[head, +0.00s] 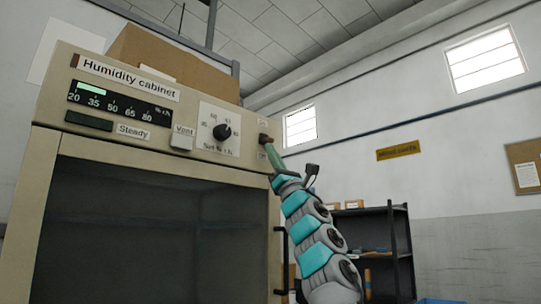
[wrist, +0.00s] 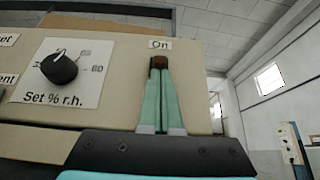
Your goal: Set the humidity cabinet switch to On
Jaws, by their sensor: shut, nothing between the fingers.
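The beige humidity cabinet (head: 165,162) fills the left of the head view. Its small brown switch (head: 264,138) is at the right end of the front panel. In the wrist view the switch (wrist: 159,62) sits just under a label reading "On" (wrist: 159,44). My gripper (head: 269,149) has two green fingers, which are shut and empty. In the wrist view the fingertips (wrist: 158,72) reach the switch and cover its lower part. I cannot tell whether they touch it or which way it is tipped.
Left of the switch are the "Set % r.h." dial (head: 222,132), the Vent button (head: 182,137), a dark Steady lamp (head: 88,120) and the humidity scale (head: 118,103). A cardboard box (head: 170,60) sits on top. A dark shelf (head: 372,235) stands behind my arm.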

